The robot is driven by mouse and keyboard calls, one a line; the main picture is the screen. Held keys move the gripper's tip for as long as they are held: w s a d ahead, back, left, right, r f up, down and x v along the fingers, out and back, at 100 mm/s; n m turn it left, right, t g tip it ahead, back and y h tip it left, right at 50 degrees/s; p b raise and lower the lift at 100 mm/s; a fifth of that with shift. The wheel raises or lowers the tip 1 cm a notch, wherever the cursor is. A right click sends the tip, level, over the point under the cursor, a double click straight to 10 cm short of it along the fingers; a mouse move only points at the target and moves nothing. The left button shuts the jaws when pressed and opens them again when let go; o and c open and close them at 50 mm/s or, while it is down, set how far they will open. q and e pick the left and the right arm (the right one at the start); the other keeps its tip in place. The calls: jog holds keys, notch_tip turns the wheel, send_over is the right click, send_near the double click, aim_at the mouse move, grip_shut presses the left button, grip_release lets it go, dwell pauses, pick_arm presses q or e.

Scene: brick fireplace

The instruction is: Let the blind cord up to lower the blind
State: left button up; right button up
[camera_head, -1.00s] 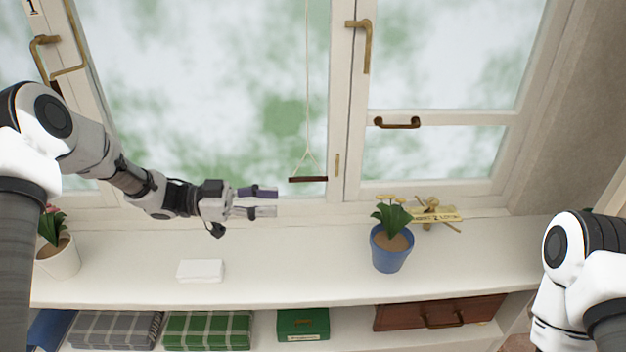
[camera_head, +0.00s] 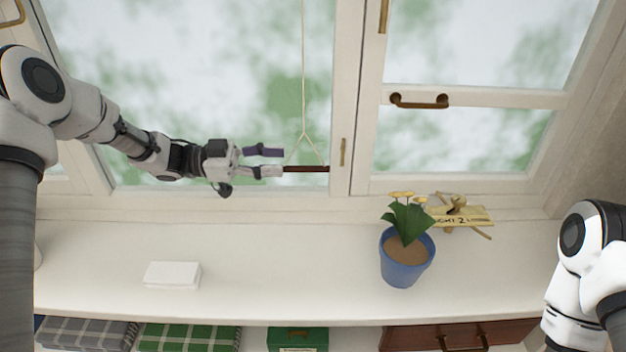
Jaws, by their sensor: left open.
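The blind cord (camera_head: 303,75) hangs straight down in front of the window glass and splits into two strands near its bottom. A dark red-brown bar (camera_head: 308,169) hangs level from the two strands, just above the window's bottom rail. My left gripper (camera_head: 272,161) is open, its two fingers pointing right toward the left end of the bar. The lower finger's tip is at or very near the bar's end; I cannot tell whether they touch. The blind itself is not in view. My right gripper is not in view; only part of my right arm shows at the right edge.
A blue pot with a plant (camera_head: 405,262) stands on the white sill, with a small wooden model plane (camera_head: 458,213) behind it. A white box (camera_head: 172,275) lies at left. A brass window handle (camera_head: 420,101) is at upper right. The middle of the sill is clear.

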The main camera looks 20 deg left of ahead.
aim_at(310, 169)
pick_arm(q)
jog(key=w+d, duration=0.1)
jog(key=d, duration=0.1)
jog(key=d+f, duration=0.1)
jog(key=d, duration=0.2)
jog(key=w+d+f, duration=0.1)
jog(key=d, duration=0.1)
jog(key=shift+w+d+f, duration=0.15)
jog(key=shift+w+d, duration=0.15)
jog(key=shift+s+a, duration=0.1)
grip_shut()
